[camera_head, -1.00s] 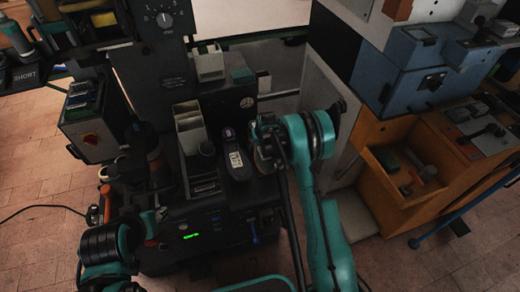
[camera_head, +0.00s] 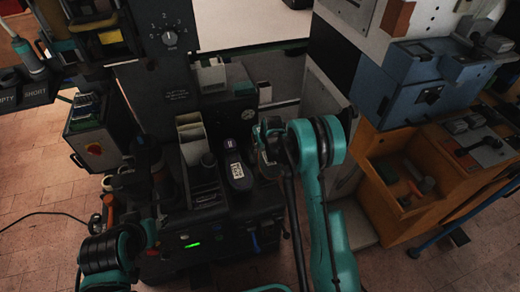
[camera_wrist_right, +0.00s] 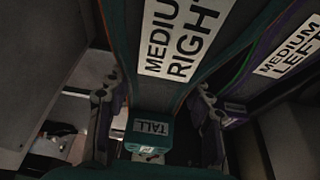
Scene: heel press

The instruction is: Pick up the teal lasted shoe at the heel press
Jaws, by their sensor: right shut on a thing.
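The teal lasted shoe (camera_wrist_right: 178,40) fills the middle of the right wrist view, with a white label reading MEDIUM RIGHT. A teal piece (camera_wrist_right: 150,130) labelled TALL shows below it. My right gripper (camera_wrist_right: 160,105) has a finger on each side of the teal shoe and is shut on it. In the head view my right gripper (camera_head: 268,140) is beside a dark purple shoe (camera_head: 237,172), and the teal shoe is mostly hidden there by my arm. The purple shoe also shows in the wrist view (camera_wrist_right: 285,50), labelled MEDIUM LEFT. My left arm is at lower left; its fingers are not clear.
The dark press (camera_head: 165,70) with a dial stands behind the shoes. Pale bins (camera_head: 191,140) are left of the purple shoe. An orange-brown bench with an open bin (camera_head: 402,180) and a blue machine (camera_head: 425,80) stand at right.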

